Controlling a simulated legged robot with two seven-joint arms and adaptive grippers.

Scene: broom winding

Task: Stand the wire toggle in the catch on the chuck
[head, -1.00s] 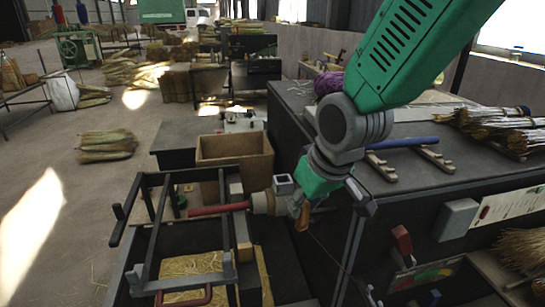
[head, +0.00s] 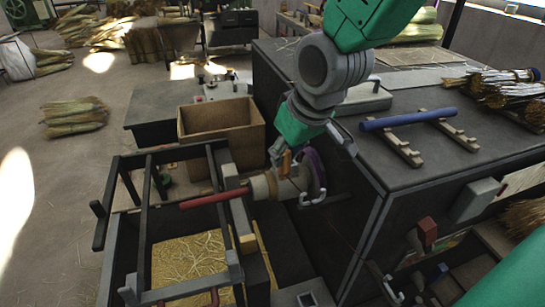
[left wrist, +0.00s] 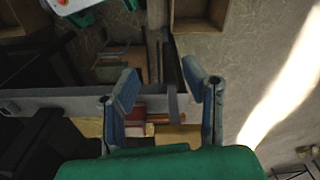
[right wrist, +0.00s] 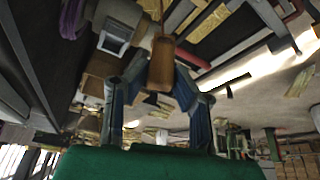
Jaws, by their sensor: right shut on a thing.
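The wire toggle, a small orange-brown wooden peg (head: 286,163), is between the fingers of my right gripper (head: 279,154), which is shut on it. The peg (right wrist: 162,62) points up between the fingertips in the right wrist view. The pale chuck (head: 264,186) is just below the gripper in the head view, with a red rod to its left. A grey frame-shaped catch (head: 312,198) is at the chuck's right side; it also shows in the right wrist view (right wrist: 116,34), left of the peg. The peg is apart from it there. My left gripper (left wrist: 160,80) is open and empty.
A dark metal frame (head: 124,180) stands left of the chuck over a straw-filled bin (head: 190,262). A wooden box (head: 222,128) is behind. The dark bench (head: 400,165) at right carries a blue rod (head: 408,119) on two wooden rests.

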